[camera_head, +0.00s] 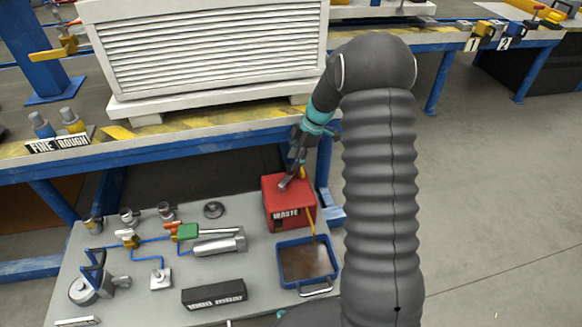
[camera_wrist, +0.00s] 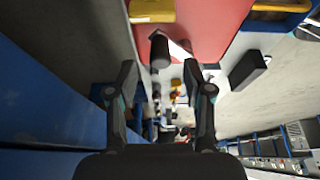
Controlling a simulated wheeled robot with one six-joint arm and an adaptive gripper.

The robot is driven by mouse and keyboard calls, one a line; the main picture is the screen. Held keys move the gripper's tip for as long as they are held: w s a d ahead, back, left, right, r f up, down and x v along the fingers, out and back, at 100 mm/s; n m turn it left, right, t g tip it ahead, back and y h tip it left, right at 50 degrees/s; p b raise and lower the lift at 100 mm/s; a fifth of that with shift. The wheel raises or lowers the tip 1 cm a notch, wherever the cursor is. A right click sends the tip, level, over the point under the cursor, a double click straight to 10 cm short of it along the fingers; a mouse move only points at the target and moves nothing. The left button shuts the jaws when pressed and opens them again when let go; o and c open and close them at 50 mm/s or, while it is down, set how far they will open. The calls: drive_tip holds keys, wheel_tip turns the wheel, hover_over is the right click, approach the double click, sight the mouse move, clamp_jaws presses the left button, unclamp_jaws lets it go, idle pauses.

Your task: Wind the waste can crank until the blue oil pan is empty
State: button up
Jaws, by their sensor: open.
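The red waste can (camera_head: 291,209) stands on the grey surface in the head view, and its red side fills the upper part of the wrist view (camera_wrist: 208,22). My gripper (camera_head: 288,184) is at the top of the can. In the wrist view my gripper (camera_wrist: 160,72) is open, its two fingers apart. A dark cylindrical knob (camera_wrist: 159,48), seemingly the crank handle, lies just beyond and between the fingertips. I cannot tell whether they touch it. The blue oil pan (camera_head: 290,284) sits in front of the can and holds brown liquid. An orange tube (camera_head: 311,222) runs from can to pan.
A blue-framed workbench (camera_head: 180,140) stands right behind the can, with a white louvred box (camera_head: 210,50) on it. Left of the can are a green-topped fitting (camera_head: 188,231), a metal cylinder (camera_head: 218,244) and a black block (camera_head: 214,295). Open floor lies to the right.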

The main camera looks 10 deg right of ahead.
sight(291, 166)
drive_tip(key=shift+x, duration=1.95)
drive_tip(key=shift+c, duration=0.2)
clamp_jaws()
